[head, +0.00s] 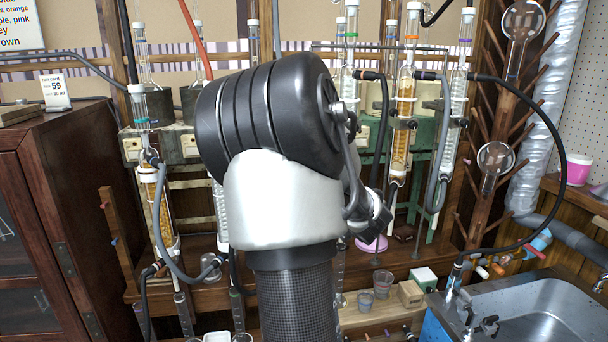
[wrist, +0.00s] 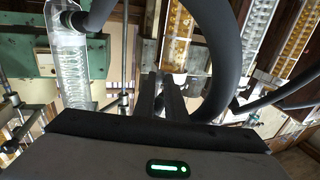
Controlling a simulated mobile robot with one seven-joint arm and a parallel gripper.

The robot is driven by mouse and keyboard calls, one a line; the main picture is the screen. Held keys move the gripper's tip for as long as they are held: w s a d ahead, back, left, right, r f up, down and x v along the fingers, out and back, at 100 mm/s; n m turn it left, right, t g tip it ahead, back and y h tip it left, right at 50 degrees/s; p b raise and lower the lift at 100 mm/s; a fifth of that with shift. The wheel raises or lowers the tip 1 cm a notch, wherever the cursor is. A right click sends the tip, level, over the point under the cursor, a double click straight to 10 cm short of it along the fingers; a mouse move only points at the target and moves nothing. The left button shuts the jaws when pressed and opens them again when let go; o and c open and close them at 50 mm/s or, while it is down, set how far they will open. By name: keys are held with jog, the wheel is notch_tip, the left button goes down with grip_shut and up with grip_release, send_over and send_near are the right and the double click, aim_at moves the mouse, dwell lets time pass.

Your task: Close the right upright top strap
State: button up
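In the head view my arm fills the middle and hides part of the rig; my gripper is out of sight there. In the wrist view my gripper (wrist: 163,97) shows two dark fingers close together, with nothing clearly held between them. They point up into the rig beside a thick grey hose (wrist: 228,60). A clear glass condenser (wrist: 70,65) is left of the fingers. In the head view a right-hand glass column (head: 455,100) and an amber-filled column (head: 402,110) stand upright with dark clamps. I cannot pick out the right upright's top strap in either view.
A black hose (head: 555,130) loops wide on the right, down toward the steel sink (head: 545,310). A wooden peg rack (head: 490,150) stands behind it. A dark wooden cabinet (head: 60,210) is at left. Small cups (head: 383,280) sit on the bench.

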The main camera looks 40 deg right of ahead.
jog(key=o, duration=0.4)
jog(key=v, duration=1.7)
jog(key=shift+s+r+p, duration=0.15)
jog(key=shift+s+p, duration=0.05)
jog(key=shift+p, duration=0.1)
